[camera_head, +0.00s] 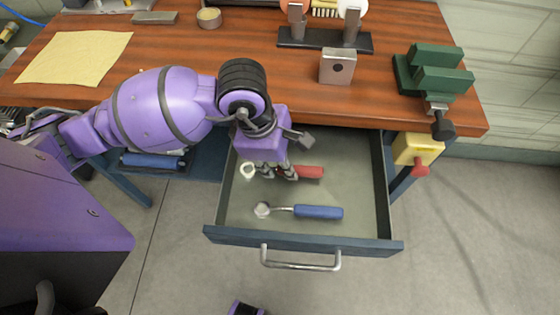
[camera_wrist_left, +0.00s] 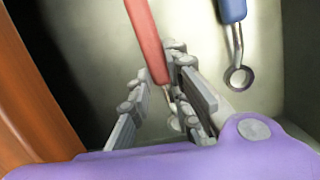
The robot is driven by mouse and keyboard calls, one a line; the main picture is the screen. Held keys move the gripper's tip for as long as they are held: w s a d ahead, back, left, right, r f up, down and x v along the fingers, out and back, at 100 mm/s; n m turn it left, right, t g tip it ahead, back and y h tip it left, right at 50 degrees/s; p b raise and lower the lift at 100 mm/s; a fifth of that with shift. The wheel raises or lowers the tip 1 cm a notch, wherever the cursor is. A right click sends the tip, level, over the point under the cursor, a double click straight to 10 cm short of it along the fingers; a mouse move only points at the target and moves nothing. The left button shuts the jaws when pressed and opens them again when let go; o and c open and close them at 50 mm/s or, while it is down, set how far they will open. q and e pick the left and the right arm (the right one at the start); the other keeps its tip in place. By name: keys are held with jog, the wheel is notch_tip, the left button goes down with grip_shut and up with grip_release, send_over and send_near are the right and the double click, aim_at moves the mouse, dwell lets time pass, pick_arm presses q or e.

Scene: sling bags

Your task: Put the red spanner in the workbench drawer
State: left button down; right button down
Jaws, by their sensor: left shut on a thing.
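The red spanner (camera_head: 309,172) is inside the open workbench drawer (camera_head: 304,241), low over its floor. Its handle points right and its pale ring head shows to the left of my left gripper (camera_head: 280,173). That gripper reaches down into the drawer and is shut on the spanner's shaft. In the left wrist view the red spanner (camera_wrist_left: 147,38) runs down between the fingers of my left gripper (camera_wrist_left: 160,88), which partly hide its head. I cannot tell whether the spanner touches the drawer floor.
A blue-handled spanner (camera_head: 318,212) lies nearer the drawer front; it also shows in the left wrist view (camera_wrist_left: 233,12). The wooden benchtop (camera_head: 180,56) overhangs the drawer's back. A green vise (camera_head: 432,72) and yellow cloth (camera_head: 75,57) sit on the bench.

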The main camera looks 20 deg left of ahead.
pick_arm(q)
jog(key=c, duration=1.6)
grip_release()
jog(key=shift+f, duration=0.1)
jog(key=shift+c, duration=0.2)
jog(key=v, duration=1.2)
jog(key=shift+p, duration=0.4)
